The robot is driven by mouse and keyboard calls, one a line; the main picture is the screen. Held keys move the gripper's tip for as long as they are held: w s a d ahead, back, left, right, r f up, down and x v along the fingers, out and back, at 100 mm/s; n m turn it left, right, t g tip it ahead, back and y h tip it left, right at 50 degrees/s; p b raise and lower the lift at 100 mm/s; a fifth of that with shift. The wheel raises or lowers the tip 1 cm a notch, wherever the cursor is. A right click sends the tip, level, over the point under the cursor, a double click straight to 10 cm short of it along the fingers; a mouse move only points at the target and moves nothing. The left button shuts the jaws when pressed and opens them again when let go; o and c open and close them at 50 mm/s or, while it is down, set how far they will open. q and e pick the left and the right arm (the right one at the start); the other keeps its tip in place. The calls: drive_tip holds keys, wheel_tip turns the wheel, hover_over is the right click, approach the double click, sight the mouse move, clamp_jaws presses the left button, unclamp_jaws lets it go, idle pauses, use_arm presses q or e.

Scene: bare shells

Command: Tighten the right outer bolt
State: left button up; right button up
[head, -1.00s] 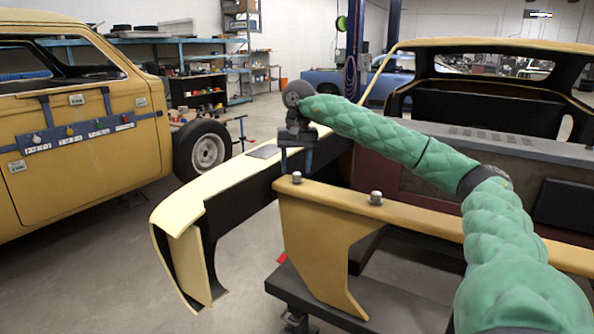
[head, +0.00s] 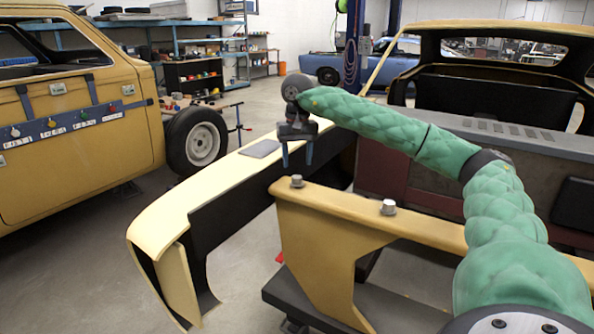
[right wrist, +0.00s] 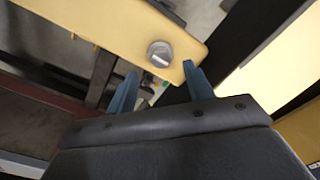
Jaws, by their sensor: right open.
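Two grey bolts stand on the yellow rail (head: 330,204) of the near car body in the head view. One bolt (head: 297,181) is by the rail's free end; the other bolt (head: 388,207) is further right along it. My right gripper (head: 297,163) points down, open and empty, just over the end bolt. In the right wrist view, that bolt's round head (right wrist: 159,54) lies just beyond and between the open fingertips (right wrist: 160,72), apparently untouched. My left gripper is out of view.
A pale yellow fender (head: 190,195) with a dark inner side lies left of the rail. A dark stand (head: 385,310) is below the rail. A yellow car door with a labelled strip (head: 60,127) and a tyre (head: 197,140) are at left. Floor between is open.

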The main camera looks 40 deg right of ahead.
sight(297, 176)
drive_tip(key=f, duration=0.4)
drive_tip(key=shift+w+d+f, duration=0.1)
drive_tip(key=shift+w+d, duration=0.1)
drive_tip(key=shift+w, duration=0.05)
drive_tip(key=shift+f, duration=0.3)
drive_tip(key=shift+s+a+f+p, duration=0.15)
drive_tip(key=shift+s+f+p, duration=0.05)
drive_tip(key=shift+p, duration=0.1)
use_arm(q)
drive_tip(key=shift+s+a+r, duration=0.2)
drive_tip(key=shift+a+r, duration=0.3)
use_arm(e)
drive_tip(key=shift+w+f, duration=0.1)
drive_tip(key=c, duration=1)
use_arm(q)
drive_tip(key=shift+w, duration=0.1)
